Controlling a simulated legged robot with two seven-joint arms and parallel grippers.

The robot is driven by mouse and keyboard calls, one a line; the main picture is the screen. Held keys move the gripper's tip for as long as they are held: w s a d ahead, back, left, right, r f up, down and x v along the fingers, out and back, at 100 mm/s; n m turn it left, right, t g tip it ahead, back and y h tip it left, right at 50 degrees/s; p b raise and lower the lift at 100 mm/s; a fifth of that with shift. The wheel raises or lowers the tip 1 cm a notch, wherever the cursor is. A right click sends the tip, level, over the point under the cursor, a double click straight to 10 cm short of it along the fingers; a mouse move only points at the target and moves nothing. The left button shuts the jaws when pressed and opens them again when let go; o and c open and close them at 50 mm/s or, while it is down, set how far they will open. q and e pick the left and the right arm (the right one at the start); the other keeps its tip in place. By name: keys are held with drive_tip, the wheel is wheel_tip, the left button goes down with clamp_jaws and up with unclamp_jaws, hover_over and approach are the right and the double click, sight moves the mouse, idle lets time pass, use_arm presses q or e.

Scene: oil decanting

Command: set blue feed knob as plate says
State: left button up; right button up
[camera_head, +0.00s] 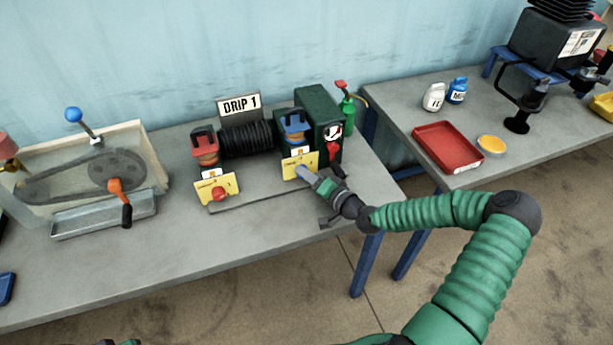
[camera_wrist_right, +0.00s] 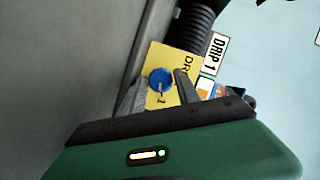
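The white plate (camera_head: 239,106) reads "DRIP 1" and stands behind the black coil; it also shows in the right wrist view (camera_wrist_right: 215,52). In the head view this card (camera_head: 290,168) is under the blue-topped unit, partly hidden by my right gripper (camera_head: 306,175). In the right wrist view, my right gripper (camera_wrist_right: 158,84) is open, one finger on each side of the knob, with gaps visible. Whether the fingertips reach past it, I cannot tell. My left gripper is out of view.
A red knob (camera_head: 219,194) on another yellow card is to the left. A green box (camera_head: 318,115) and green oil can (camera_head: 347,112) stand behind the blue unit. A belt-drive tank (camera_head: 85,175) is far left. The right table holds a red tray (camera_head: 447,147).

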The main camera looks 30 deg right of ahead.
drive_tip(key=shift+o, duration=0.7)
drive_tip(key=shift+f, duration=0.1)
